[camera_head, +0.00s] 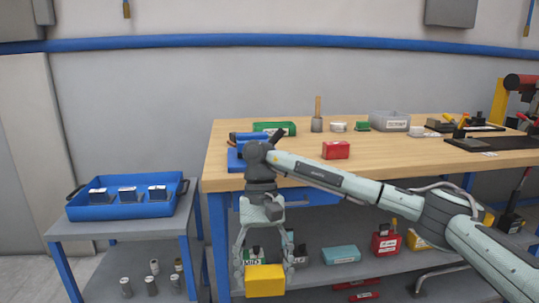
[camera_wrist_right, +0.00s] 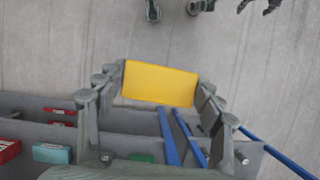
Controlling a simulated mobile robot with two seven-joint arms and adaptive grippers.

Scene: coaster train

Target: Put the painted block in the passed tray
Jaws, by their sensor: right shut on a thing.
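My right gripper (camera_head: 264,268) is shut on a yellow block (camera_head: 265,281), held in the air in front of the workbench, below the level of its top. The yellow block (camera_wrist_right: 160,84) also shows between the fingers in the right wrist view. A blue tray (camera_head: 120,211) stands on a small grey cart at the left, with three dark blocks with pale labels in it. I cannot read which tray is marked as passed. My left gripper is not in the head view.
The wooden workbench (camera_head: 390,160) carries a red block (camera_head: 336,150), a green tray (camera_head: 274,128) and a grey bin (camera_head: 389,121). The cart (camera_head: 75,228) has several small cylinders on its lower shelf. A teal box (camera_head: 341,254) and other boxes lie on the bench's lower shelf.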

